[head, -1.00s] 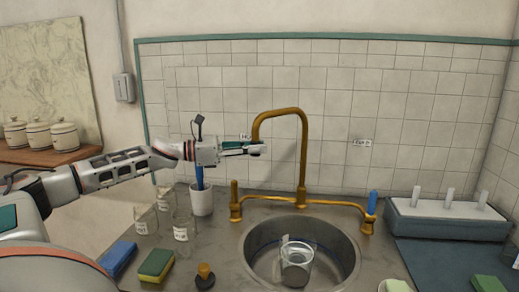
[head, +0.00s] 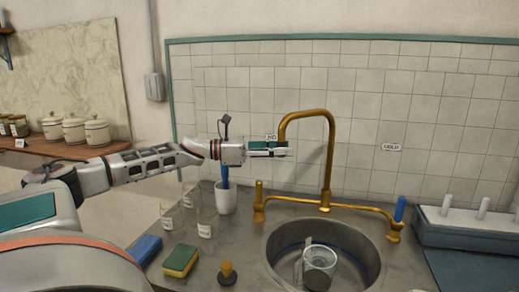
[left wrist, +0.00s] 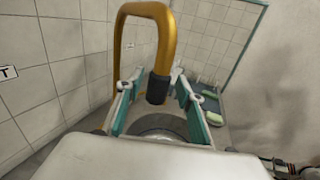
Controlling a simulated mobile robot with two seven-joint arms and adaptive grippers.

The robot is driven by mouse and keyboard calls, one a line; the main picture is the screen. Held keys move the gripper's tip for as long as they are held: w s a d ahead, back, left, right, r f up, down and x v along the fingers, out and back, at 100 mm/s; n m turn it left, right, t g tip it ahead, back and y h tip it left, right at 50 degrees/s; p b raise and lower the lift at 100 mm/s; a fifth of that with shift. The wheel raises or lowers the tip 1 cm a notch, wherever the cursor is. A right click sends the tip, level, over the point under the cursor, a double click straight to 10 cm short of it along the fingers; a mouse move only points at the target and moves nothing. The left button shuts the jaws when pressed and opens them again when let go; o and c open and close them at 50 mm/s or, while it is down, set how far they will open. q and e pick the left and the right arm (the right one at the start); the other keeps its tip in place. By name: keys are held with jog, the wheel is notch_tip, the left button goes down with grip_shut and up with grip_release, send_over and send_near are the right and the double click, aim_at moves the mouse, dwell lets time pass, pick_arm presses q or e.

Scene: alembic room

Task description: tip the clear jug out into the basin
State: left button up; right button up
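The clear jug (head: 318,262) is inside the round metal basin (head: 372,262) sunk in the counter. Its handle is on the left; I cannot tell whether it is upright or tilted, or what it holds. My left gripper (head: 285,148) is up by the end of the brass tap's spout, well above and behind the jug. My right gripper is not in view.
The brass tap (head: 328,165) arches over the basin's back edge. Left of the basin stand a white cup (head: 226,198), clear beakers (head: 205,215), a sponge (head: 180,261) and a small stopper-like piece (head: 227,274). A grey rack (head: 465,230) is at the right.

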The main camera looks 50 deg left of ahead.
pick_arm(q)
jog(key=v, duration=1.1)
jog(key=shift+s+a, duration=0.25)
jog(key=shift+a, duration=0.1)
